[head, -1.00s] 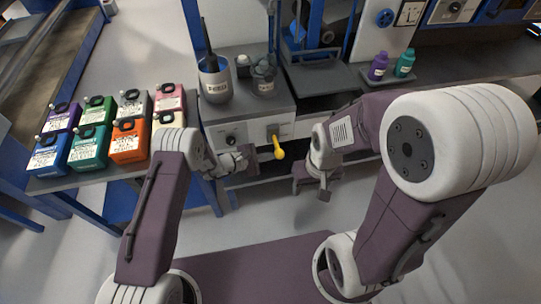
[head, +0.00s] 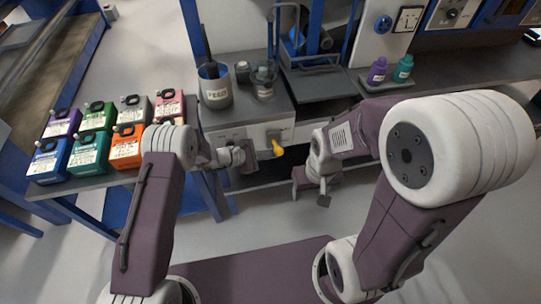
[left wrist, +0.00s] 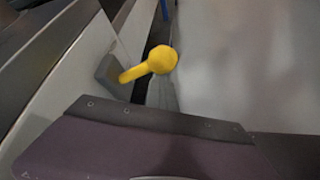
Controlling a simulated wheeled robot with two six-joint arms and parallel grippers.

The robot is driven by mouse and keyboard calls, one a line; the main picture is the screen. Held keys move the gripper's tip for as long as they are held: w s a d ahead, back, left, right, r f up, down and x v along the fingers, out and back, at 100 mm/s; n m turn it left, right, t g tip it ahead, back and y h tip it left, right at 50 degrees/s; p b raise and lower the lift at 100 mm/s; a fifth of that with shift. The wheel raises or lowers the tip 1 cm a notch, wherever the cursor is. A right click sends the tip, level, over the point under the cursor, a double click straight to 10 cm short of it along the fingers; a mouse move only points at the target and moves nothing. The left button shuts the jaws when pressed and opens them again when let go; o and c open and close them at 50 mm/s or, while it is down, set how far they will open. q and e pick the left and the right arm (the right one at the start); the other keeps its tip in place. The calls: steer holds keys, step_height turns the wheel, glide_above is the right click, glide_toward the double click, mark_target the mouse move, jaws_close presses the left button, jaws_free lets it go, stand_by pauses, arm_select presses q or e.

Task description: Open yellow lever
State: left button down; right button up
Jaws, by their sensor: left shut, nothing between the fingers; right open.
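The yellow lever (head: 278,149) sticks out from the front of a grey-white box in the head view. In the left wrist view, its round-ended yellow handle (left wrist: 150,65) extends from a dark grey mount on the panel. My left gripper (head: 256,158) is shut and empty, just left of the lever in the head view. In the left wrist view, the grey tip of my left gripper (left wrist: 162,94) shows close by the knob; I cannot tell whether they touch. My right gripper (head: 323,199) is open and empty, low and to the right of the lever.
A cup with a dark tool (head: 215,88) and a jar (head: 263,85) stand on the box top. Several coloured canisters (head: 126,147) fill the left table. Purple and teal bottles (head: 377,71) stand on a shelf at right. Open floor lies in front.

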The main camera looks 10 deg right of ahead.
arm_select(q)
steer(key=shift+w+r, duration=0.1)
steer(key=shift+r, duration=0.05)
step_height(320, 180, down, 5)
steer(key=b, duration=0.5)
steer(key=w+p+v, duration=0.2)
steer(key=v, duration=0.8)
steer(key=shift+s+a+r, duration=0.2)
steer(key=shift+a+r, duration=0.25)
steer(key=shift+r, duration=0.1)
